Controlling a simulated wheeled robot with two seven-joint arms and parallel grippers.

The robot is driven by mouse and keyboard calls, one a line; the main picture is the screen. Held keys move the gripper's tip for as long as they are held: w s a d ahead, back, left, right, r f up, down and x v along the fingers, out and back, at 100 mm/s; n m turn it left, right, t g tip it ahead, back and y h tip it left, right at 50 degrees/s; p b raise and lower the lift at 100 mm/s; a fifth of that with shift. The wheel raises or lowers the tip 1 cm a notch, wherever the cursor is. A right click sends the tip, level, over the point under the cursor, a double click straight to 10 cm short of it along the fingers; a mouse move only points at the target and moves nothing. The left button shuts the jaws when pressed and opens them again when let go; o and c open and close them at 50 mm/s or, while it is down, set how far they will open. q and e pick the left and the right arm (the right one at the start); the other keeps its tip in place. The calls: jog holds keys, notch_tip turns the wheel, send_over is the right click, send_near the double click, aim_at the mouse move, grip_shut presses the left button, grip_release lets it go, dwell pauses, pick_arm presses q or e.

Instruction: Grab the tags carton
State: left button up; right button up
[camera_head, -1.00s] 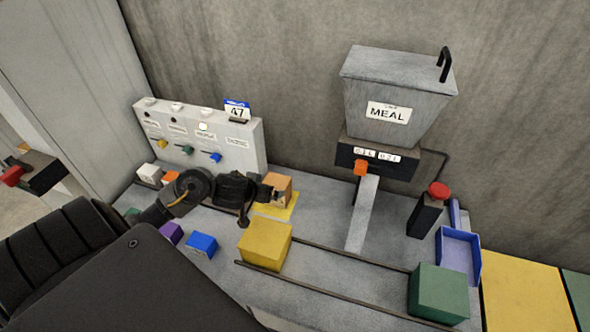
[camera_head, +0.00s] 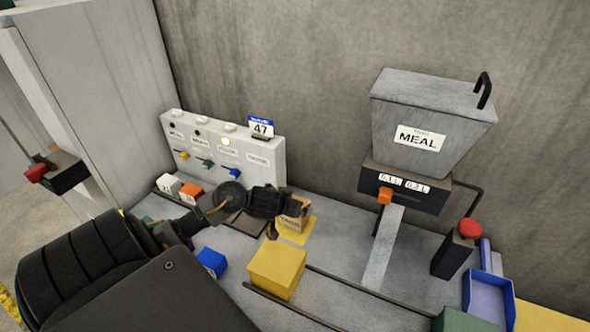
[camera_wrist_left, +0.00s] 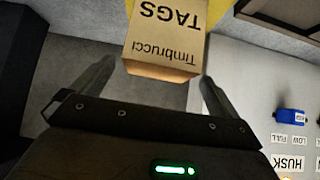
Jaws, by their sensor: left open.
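The tags carton is a small tan-brown box. In the head view the tags carton (camera_head: 295,211) stands on a yellow patch by the wall panel, partly hidden by my left gripper (camera_head: 284,213). In the left wrist view its label reads "Timbrucci TAGS" on the carton (camera_wrist_left: 165,42), upside down. My left gripper (camera_wrist_left: 155,85) is open, with one finger on each side of the carton's near end. I cannot tell whether the fingers touch it. My right gripper is not in view.
A yellow box (camera_head: 276,269) and a blue box (camera_head: 212,262) stand nearby. The panel with switches (camera_head: 225,150) is behind my left arm. The MEAL hopper (camera_head: 425,120) with its chute (camera_head: 384,248), a red button post (camera_head: 455,252) and a blue tray (camera_head: 488,299) are to the right.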

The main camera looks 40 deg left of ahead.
pick_arm(q)
jog(key=shift+w+f+b, duration=0.2)
jog(key=shift+f+b, duration=0.1)
jog(key=shift+f, duration=0.05)
jog(key=b+x, duration=0.1)
jog(key=x, duration=0.2)
jog(key=shift+w+f+b, duration=0.25)
jog(key=shift+b, duration=0.15)
jog(key=shift+w+a+f, duration=0.1)
jog(key=shift+w+f, duration=0.1)
jog(key=shift+w, duration=0.05)
jog(key=shift+s, duration=0.2)
jog(key=shift+f, duration=0.1)
jog(key=c, duration=1.2)
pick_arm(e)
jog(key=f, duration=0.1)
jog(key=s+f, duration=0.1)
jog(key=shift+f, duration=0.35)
